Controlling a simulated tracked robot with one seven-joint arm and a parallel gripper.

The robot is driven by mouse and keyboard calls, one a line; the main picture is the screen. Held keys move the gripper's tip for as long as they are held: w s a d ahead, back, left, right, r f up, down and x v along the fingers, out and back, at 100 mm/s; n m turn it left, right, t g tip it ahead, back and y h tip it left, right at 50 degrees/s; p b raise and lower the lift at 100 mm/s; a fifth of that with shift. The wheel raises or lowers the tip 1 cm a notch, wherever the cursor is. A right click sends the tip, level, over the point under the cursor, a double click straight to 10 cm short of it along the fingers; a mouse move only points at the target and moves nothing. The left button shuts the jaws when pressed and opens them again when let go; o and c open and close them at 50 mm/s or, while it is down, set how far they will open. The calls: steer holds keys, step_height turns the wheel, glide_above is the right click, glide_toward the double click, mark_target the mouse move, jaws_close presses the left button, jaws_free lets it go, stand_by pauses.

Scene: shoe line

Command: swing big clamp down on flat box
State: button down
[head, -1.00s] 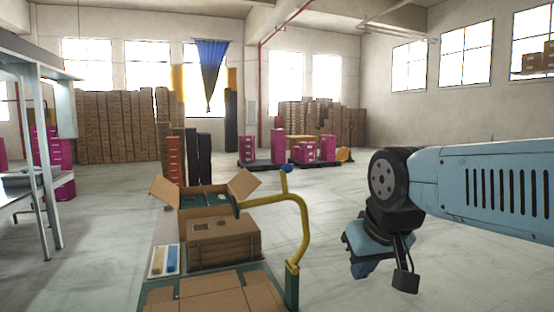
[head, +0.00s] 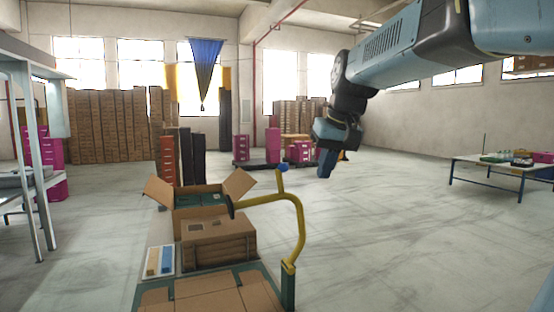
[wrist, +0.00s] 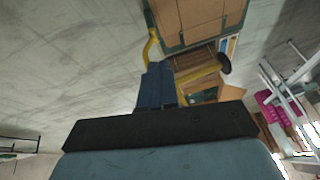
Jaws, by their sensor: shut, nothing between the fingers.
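The big clamp (head: 299,228) is a yellow bent arm on a green post at the bench's right edge. Its blue ball knob (head: 282,167) is on top, and its black pad (head: 231,207) is raised at the left end. The pad is above the level of a closed brown box (head: 218,240). A flat piece of cardboard (head: 205,292) lies on the near bench. The clamp also shows in the wrist view (wrist: 198,74), beyond my fingers. My gripper (head: 325,166) is shut and empty, in the air right of and behind the knob, apart from the clamp.
An open carton (head: 200,198) with green contents stands behind the closed box. A metal rack (head: 40,160) stands far left, a table (head: 500,170) far right. The floor right of the bench is clear.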

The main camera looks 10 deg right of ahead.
steer(key=w+d+r+n+y, duration=0.1)
steer(key=w+d+r+y, duration=0.1)
steer(key=w, duration=1)
steer(key=w+d+r+n+g+y, duration=0.1)
steer(key=w+d+r, duration=0.4)
steer(key=w, duration=0.7)
steer(key=shift+w+d+r+y, duration=0.2)
steer(key=shift+d+r+y, duration=0.05)
steer(key=shift+d+y, duration=0.15)
steer(key=shift+a, duration=0.1)
steer(key=s+a+x, duration=0.1)
steer(key=a+x, duration=0.1)
steer(key=x, duration=1)
steer(key=shift+a, duration=0.35)
steer(key=shift+s+r, duration=0.1)
steer(key=shift+s, duration=0.05)
